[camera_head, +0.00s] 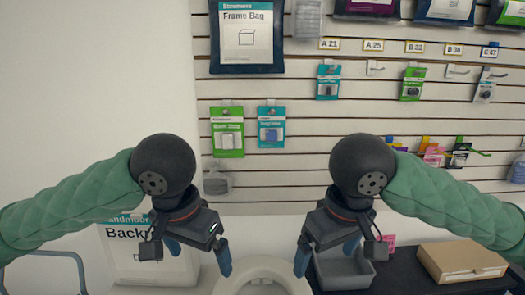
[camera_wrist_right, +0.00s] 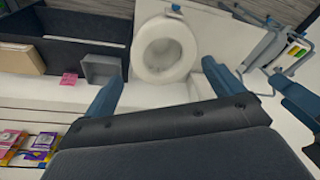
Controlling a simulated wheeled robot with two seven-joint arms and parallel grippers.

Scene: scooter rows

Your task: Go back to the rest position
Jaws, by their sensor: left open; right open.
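My left gripper (camera_head: 198,258) hangs at the lower left of centre in the head view, fingers apart and empty. My right gripper (camera_head: 328,258) hangs at the lower right of centre, also open and empty; its blue fingers show in the right wrist view (camera_wrist_right: 112,97) with nothing between them. Both arms come in from the sides in green padded sleeves, about mirror images of each other. Both grippers are apart from the slatted wall (camera_head: 290,180) and the things on it.
A white round object (camera_head: 262,268) stands low between the grippers. A grey bin (camera_head: 345,272) and a cardboard box (camera_head: 462,260) are at the lower right. A backpack package (camera_head: 130,262) stands at the lower left. Hooks on the wall hold several packages, including a green one (camera_head: 227,140).

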